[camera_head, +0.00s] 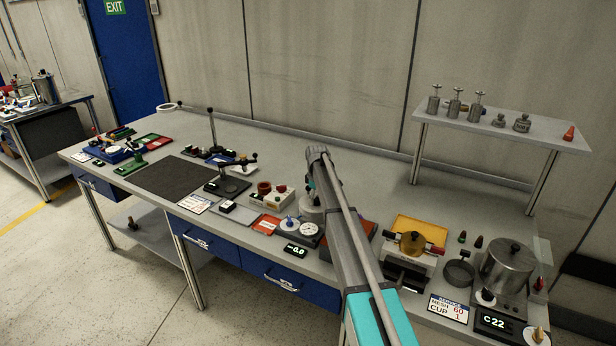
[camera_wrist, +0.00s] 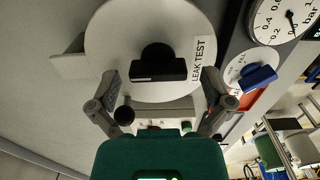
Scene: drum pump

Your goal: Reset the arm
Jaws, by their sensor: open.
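My arm (camera_head: 347,220) reaches from the bottom of the head view over the middle of the workbench (camera_head: 349,175). My gripper (camera_wrist: 161,88) shows in the wrist view with its two fingers spread apart and nothing held between them. In the wrist view a pale round lid marked LEAK TEST (camera_wrist: 125,35) with a black knob (camera_wrist: 158,64) lies just beyond the fingertips.
Gauges (camera_head: 308,229) and a red-capped unit (camera_head: 265,189) stand left of my arm. A brass-topped device (camera_head: 412,243), a steel pot (camera_head: 508,268) and a scale (camera_head: 494,322) stand to the right. A raised shelf (camera_head: 500,130) holds small metal parts. The dark mat (camera_head: 173,177) is bare.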

